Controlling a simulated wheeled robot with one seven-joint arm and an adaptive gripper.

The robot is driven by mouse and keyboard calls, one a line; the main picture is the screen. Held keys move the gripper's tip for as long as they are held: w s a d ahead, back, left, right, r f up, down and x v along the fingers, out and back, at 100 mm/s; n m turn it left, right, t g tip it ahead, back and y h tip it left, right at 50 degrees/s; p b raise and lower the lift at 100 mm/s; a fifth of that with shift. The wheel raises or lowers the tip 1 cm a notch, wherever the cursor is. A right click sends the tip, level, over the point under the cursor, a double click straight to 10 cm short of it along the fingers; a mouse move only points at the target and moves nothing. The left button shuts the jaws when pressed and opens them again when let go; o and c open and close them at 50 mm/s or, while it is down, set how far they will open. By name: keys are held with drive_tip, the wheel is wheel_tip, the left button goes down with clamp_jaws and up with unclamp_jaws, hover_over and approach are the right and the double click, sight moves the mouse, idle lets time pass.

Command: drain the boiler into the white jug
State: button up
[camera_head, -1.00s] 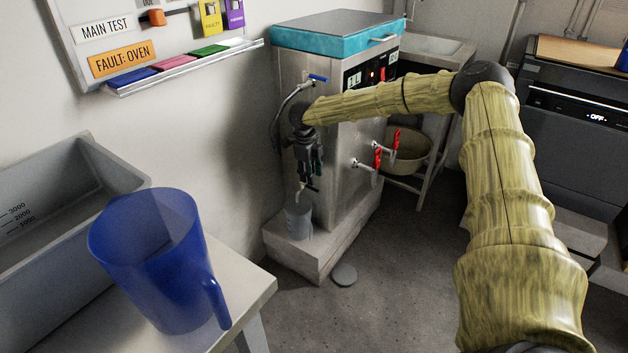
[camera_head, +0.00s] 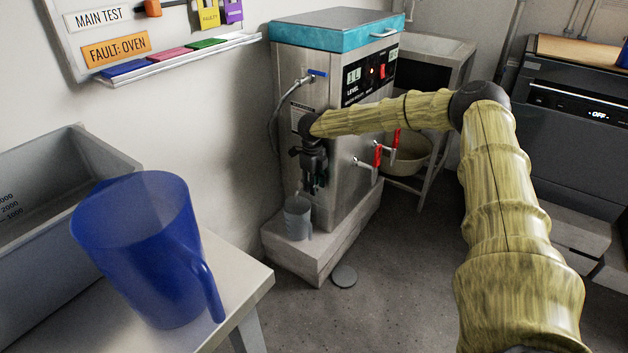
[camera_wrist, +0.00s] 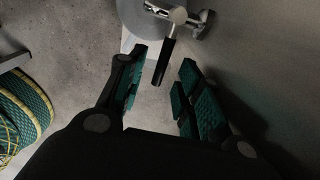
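The boiler (camera_head: 345,190) is a steel box with a teal lid. The jug (camera_head: 298,218), pale grey in this light, stands upright on the plinth at its foot, under the drain tap. My gripper (camera_head: 315,186) is in front of the boiler's lower left side, above and slightly right of the jug, and hides most of that tap in the head view. In the wrist view my gripper (camera_wrist: 160,88) is open, and the tap's black lever (camera_wrist: 165,62) lies between the finger ends with gaps visible beside it. The metal tap body (camera_wrist: 178,16) is just beyond.
A large blue jug (camera_head: 145,250) and a grey tub (camera_head: 95,160) are on the bench at left.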

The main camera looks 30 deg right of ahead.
drive_tip(key=shift+c, duration=0.2)
clamp_jaws()
